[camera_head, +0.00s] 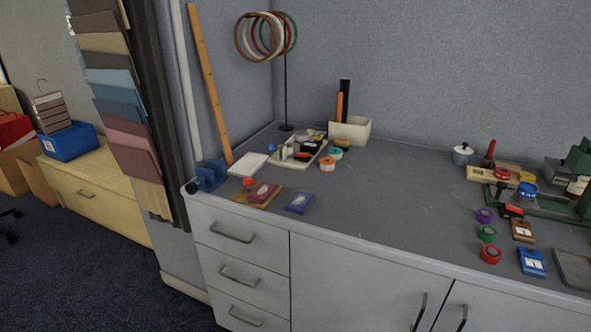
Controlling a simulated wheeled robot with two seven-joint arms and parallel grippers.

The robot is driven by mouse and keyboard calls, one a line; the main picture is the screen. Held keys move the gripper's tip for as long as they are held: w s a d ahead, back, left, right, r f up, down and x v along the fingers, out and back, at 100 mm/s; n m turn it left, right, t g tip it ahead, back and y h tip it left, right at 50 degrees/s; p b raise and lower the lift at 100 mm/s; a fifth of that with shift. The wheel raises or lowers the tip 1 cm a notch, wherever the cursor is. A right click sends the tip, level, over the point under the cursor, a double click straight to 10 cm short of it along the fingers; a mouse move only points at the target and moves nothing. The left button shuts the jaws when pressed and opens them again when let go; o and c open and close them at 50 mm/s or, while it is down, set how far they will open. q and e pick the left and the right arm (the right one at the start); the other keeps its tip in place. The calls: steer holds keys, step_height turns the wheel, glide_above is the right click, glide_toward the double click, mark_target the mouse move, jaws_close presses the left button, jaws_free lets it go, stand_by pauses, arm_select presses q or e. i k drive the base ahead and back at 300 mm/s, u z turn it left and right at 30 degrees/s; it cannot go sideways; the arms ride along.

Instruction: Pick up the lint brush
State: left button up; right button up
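I cannot single out the lint brush for certain at this size. A black upright item (345,97) and an orange upright item (339,107) stand in a white box (357,131) at the back of the table. A red-handled item (490,150) stands upright at the back right. A pale tray (311,160) on the left part holds several small items, some dark and red, too small to name. Neither of my grippers is in view.
The grey tabletop (400,195) is clear in the middle. Round tape-like rolls, small cards and a dark green machine (577,160) crowd the right end. A stand with coloured hoops (263,37) and a leaning wooden ruler (209,80) rise at the back left.

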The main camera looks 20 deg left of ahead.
mark_target(344, 144)
steer(key=k, duration=0.5)
steer(key=u, duration=1.7)
steer(key=i, duration=1.2)
steer(key=z, duration=1.4)
